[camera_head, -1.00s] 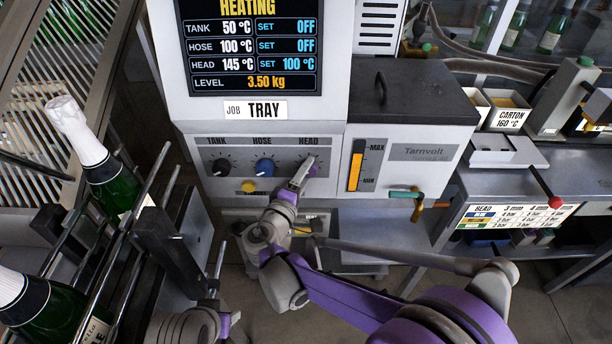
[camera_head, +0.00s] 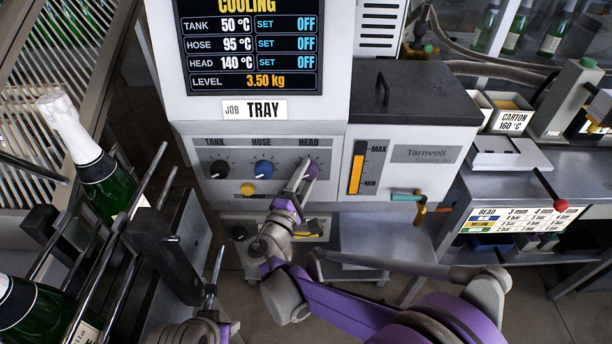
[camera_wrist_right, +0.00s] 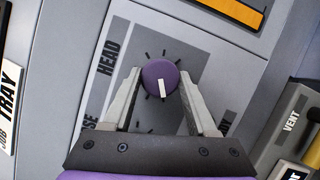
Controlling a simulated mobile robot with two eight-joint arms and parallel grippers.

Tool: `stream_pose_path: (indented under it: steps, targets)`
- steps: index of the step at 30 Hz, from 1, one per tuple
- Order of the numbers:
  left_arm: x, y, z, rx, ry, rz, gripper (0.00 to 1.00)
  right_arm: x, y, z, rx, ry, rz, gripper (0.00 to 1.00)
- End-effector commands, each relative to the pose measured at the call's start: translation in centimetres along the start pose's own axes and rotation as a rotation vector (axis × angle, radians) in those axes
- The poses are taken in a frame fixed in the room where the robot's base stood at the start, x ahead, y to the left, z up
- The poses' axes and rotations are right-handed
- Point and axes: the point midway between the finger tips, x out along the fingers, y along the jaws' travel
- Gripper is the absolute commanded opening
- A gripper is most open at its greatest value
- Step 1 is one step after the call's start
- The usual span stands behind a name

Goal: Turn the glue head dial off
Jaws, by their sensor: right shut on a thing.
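The purple HEAD dial (camera_wrist_right: 160,76) is on the glue machine's front panel, right of the TANK and HOSE dials. In the wrist view its white mark points down, away from the sideways HEAD label. My right gripper (camera_wrist_right: 160,90) is shut on this dial, one finger on each side. In the head view the right gripper (camera_head: 305,170) partly covers the dial (camera_head: 311,168). The display (camera_head: 250,50) reads COOLING, with tank, hose and head all set OFF and head at 140 °C. My left gripper (camera_head: 212,280) shows partly at the bottom, its opening unclear.
The black TANK dial (camera_head: 218,168) and blue HOSE dial (camera_head: 263,168) sit left of the HEAD dial, with a yellow button (camera_head: 247,189) below. A bottle rack (camera_head: 150,235) with bottles stands at left.

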Motion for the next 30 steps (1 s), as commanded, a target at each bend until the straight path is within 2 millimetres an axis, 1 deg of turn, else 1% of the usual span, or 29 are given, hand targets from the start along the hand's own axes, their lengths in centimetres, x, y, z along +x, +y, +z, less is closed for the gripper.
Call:
stream_pose_path:
  steps: [5,6,10,11,20,23,30]
  targets:
    - [0.0,0.0,0.0,0.0,0.0,0.0,0.5,0.0,0.0,0.0,-0.002,-0.001,0.0,0.02]
    - [0.0,0.0,0.0,0.0,0.0,0.0,0.5,0.0,0.0,0.0,-0.002,-0.001,0.0,0.63]
    - [0.0,0.0,0.0,0.0,0.0,0.0,0.5,0.0,0.0,0.0,-0.001,-0.001,0.0,0.87]
    - [0.0,0.0,0.0,0.0,0.0,0.0,0.5,0.0,0.0,0.0,-0.001,0.0,0.0,0.88]
    - [0.0,0.0,0.0,0.0,0.0,0.0,0.5,-0.2,0.0,0.0,0.0,0.001,0.0,0.88]
    - [0.0,0.0,0.0,0.0,0.0,0.0,0.5,-1.3,0.0,-0.1,0.001,0.003,0.0,0.88]
    - [0.2,0.0,0.1,0.0,-0.001,0.0,0.5,-5.3,0.0,-0.1,0.001,0.003,0.0,0.88]
